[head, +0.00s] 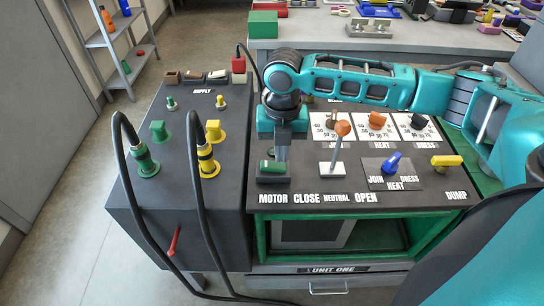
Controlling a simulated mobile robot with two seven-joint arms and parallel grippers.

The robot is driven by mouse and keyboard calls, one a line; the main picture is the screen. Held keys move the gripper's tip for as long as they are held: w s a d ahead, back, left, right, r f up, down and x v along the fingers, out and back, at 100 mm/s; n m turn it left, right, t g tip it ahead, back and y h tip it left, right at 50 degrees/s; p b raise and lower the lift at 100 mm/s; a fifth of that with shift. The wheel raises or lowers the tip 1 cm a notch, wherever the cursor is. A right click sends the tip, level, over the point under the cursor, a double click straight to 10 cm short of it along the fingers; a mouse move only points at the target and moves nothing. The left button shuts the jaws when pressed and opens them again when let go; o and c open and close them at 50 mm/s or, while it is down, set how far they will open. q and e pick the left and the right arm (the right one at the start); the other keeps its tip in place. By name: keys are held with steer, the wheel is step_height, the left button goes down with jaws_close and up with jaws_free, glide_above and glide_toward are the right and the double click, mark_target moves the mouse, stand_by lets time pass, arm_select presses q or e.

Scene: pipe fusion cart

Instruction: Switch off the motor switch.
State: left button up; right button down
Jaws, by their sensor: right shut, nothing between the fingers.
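The motor switch (271,167) is a green rocker on a dark base, at the front left of the cart's control panel, just above the printed word MOTOR. My right gripper (281,156) points straight down with its fingers shut and empty. Its fingertips are at the right end of the green rocker. I cannot tell whether they touch it or stand just behind it. The rocker looks slightly tilted, but its on or off position is not clear. My left gripper is not in view.
Right of the switch stand an orange-knobbed lever (340,140), a blue selector knob (392,162) and a yellow dump handle (446,161). Looping black hoses (198,215) rise at the left, with a yellow connector (207,163). My right arm covers part of the panel's back.

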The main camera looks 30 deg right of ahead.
mark_target(281, 166)
steer(key=shift+r+p, duration=1.5)
steer(key=shift+p, duration=0.15)
step_height(281, 166, up, 2)
steer(key=shift+r, duration=0.1)
